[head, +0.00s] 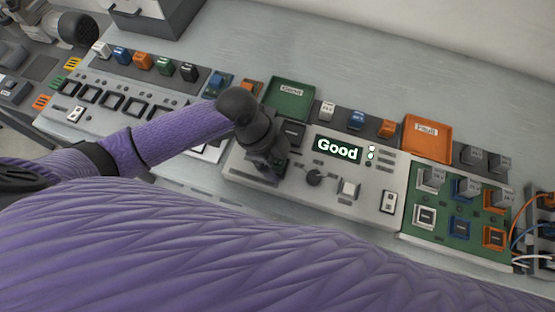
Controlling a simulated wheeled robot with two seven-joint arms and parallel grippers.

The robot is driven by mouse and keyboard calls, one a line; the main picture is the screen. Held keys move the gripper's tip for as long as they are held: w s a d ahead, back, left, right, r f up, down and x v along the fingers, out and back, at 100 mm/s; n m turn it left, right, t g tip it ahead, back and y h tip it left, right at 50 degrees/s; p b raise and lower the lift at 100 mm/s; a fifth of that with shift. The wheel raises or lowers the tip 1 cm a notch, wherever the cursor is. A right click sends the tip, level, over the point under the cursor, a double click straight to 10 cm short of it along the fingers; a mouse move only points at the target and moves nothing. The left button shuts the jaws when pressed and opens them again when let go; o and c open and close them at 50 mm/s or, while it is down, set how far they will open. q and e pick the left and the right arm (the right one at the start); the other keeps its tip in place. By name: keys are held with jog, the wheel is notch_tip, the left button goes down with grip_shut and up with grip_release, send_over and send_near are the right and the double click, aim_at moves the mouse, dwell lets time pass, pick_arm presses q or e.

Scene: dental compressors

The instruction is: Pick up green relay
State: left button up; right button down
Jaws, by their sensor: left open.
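A green relay (165,66) stands in the row of colored relays on the left panel, between an orange relay (142,61) and a black relay (188,71). My left gripper (272,173) points down over the left part of the tester (330,188), to the right of that row and apart from it. It is open. A small dark green patch shows beside its fingers; I cannot tell what it is. The tester's screen (338,149) reads "Good". My right gripper is out of view.
A green tray (289,92) and an orange tray (428,136) stand behind the tester, with white, blue and orange relays between them. A green board (460,215) with relays is at right. The grey table (330,60) behind is clear.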

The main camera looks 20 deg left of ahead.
pick_arm(q)
jog(key=shift+c, duration=0.2)
grip_shut()
jog(key=shift+r, duration=0.1)
jog(key=shift+r, duration=0.1)
